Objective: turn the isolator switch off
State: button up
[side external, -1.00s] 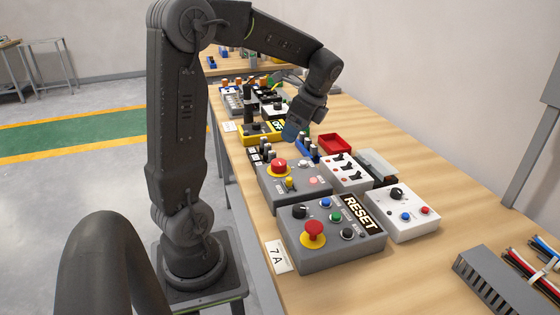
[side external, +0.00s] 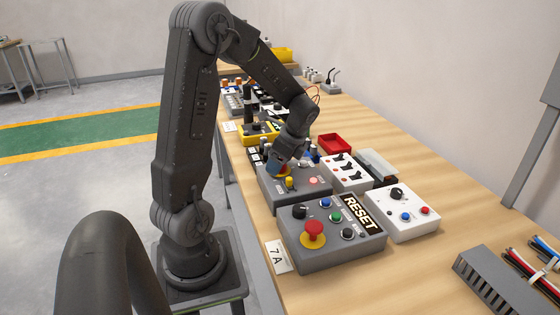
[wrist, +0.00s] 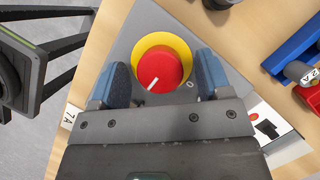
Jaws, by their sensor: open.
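The isolator switch is a red round knob (wrist: 158,66) on a yellow ring, on top of a grey box (side external: 298,200). In the wrist view its white pointer mark faces lower left, and a "0" is printed at its lower right. My gripper (wrist: 163,74) is open, with one blue finger pad on each side of the knob. A small gap shows on each side, and I cannot tell whether either pad touches. In the side view my gripper (side external: 276,167) is down at the box and mostly hides the knob.
A grey RESET box (side external: 331,245) with a red mushroom button stands in front. White switch boxes (side external: 401,213) stand to the right, with a red tray (side external: 334,144) behind. A yellow box (side external: 259,134) stands farther back.

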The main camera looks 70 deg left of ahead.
jog(key=shift+c, duration=0.5)
jog(key=c, duration=0.8)
jog(key=shift+n, duration=0.4)
jog(key=n+g+h, duration=0.1)
jog(key=n, duration=0.2)
jog(key=shift+w+n+h, duration=0.1)
jog(key=shift+n+h, duration=0.2)
jog(key=shift+n, duration=0.1)
jog(key=n+h, duration=0.1)
jog(key=n, duration=0.3)
jog(key=shift+a+n+h, duration=0.15)
jog(key=shift+n+h, duration=0.15)
jog(key=shift+h, duration=0.1)
jog(key=n+h, duration=0.1)
jog(key=n, duration=0.3)
jog(key=shift+h, duration=0.4)
jog(key=shift+a+n+t+h, duration=0.1)
jog(key=shift+n+t+h, duration=0.2)
jog(key=shift+n, duration=0.9)
jog(key=shift+n+t+h, duration=0.2)
jog(key=shift+n+h, duration=0.2)
jog(key=shift+n, duration=0.8)
